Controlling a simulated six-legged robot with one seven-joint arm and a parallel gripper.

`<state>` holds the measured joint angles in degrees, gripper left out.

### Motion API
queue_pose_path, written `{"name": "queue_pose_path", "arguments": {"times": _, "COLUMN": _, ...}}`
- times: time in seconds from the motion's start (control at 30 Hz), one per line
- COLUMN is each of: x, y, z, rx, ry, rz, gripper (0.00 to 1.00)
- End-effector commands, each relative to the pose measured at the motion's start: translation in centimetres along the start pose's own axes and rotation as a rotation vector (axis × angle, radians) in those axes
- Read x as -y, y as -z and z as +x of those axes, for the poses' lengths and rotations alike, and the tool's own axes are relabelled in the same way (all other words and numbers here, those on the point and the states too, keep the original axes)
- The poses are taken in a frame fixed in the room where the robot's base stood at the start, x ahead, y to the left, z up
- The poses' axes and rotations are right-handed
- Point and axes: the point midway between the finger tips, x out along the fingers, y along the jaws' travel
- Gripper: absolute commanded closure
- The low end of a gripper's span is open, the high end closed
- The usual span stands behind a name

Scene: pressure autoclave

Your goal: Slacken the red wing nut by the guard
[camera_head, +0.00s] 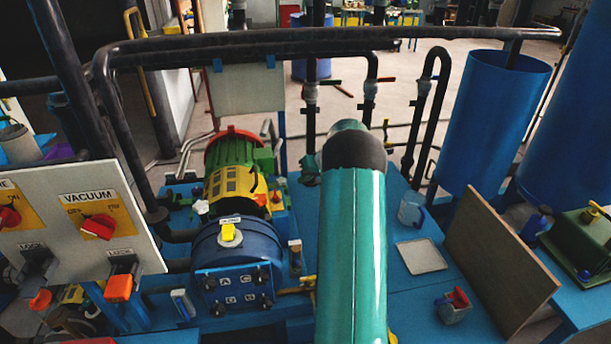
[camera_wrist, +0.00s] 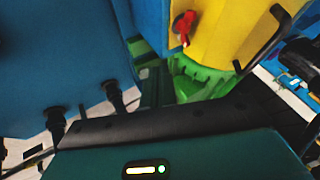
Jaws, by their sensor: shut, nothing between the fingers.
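The red wing nut (camera_wrist: 184,27) stands on the face of the yellow guard (camera_wrist: 222,30) in the wrist view, near its left edge. In the head view the yellow guard (camera_head: 236,184) lies between a green motor and a blue drum. A small red part (camera_head: 276,197) shows at its right side, too small to be sure it is the nut. My gripper (camera_wrist: 188,118) fills the lower wrist view, shut and empty, with the nut clear of it above. Its fingertips are not plainly seen. In the head view my teal arm hides it.
A control panel with red knobs (camera_head: 98,227) stands at the left. A thick dark pipe (camera_head: 250,42) crosses above the machine. A brown board (camera_head: 497,258) leans at the right beside a blue tank (camera_head: 490,125). A black handle (camera_wrist: 262,38) is right of the nut.

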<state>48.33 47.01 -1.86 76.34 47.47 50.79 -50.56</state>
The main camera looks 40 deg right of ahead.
Motion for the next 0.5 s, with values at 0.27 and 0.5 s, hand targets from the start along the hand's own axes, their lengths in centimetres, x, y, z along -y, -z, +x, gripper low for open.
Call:
{"name": "queue_pose_path", "arguments": {"times": 0.27, "x": 0.0, "y": -0.1, "z": 5.9, "rx": 0.004, "ry": 0.001, "rz": -0.001, "gripper": 1.00}}
{"name": "queue_pose_path", "arguments": {"times": 0.5, "x": 2.5, "y": 0.2, "z": 7.9, "rx": 0.001, "ry": 0.000, "rz": -0.002, "gripper": 1.00}}
